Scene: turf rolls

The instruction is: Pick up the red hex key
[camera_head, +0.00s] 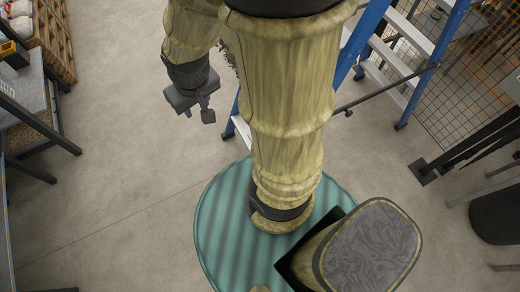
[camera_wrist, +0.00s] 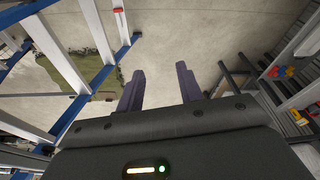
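I cannot make out a red hex key in either view. In the wrist view, small red, yellow and blue items (camera_wrist: 277,72) lie on a shelf at the right, too small to identify. My gripper (camera_wrist: 160,70) is open, with its two dark fingers apart and only bare floor showing between them. In the head view my gripper (camera_head: 197,114) hangs at the upper left over open floor, touching nothing.
A blue ladder (camera_head: 362,35) with pale steps stands behind my arm. A workbench (camera_head: 28,95) and a wooden crate (camera_head: 54,40) are at the left. A mesh panel (camera_head: 470,75) is at the right. Grey floor (camera_head: 120,190) is clear at the left centre.

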